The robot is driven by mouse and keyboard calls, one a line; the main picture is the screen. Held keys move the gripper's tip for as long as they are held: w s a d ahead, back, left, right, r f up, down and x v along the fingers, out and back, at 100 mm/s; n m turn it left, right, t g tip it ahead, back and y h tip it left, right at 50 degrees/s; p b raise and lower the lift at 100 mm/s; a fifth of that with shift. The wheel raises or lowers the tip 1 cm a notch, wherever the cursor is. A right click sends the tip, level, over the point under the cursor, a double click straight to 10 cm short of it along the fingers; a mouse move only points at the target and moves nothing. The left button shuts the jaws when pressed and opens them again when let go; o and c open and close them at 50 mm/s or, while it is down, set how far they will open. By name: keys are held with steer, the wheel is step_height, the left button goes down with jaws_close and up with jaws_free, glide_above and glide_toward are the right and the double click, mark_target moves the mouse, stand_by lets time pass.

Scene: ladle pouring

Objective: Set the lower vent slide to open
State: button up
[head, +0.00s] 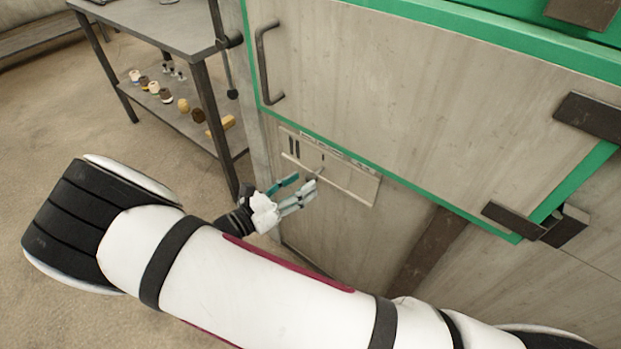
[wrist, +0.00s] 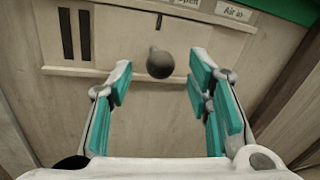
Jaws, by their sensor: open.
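The lower vent slide (head: 356,184) is a pale plate set in rails on the front of the wooden cabinet, below the green-framed door. In the wrist view the slide plate (wrist: 120,35) has a dark round knob (wrist: 160,64). Two dark vertical slots (wrist: 75,35) show at its left. Labels above read "Air in" (wrist: 233,11) and, cut off by the top edge, what looks like "Open". My gripper (head: 299,184) is open, with teal finger pads. In the wrist view the knob appears between the fingers (wrist: 162,88), toward their tips; I cannot tell whether they touch it.
A metal shelf table (head: 160,28) stands at the left, with several small jars and a yellow block on its lower shelf. The green-framed door (head: 400,80) has a dark handle (head: 264,62) above the vent. Open floor lies at the left.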

mark_target(306, 181)
steer(key=shift+x, duration=2)
steer(key=shift+c, duration=0.3)
jaws_close()
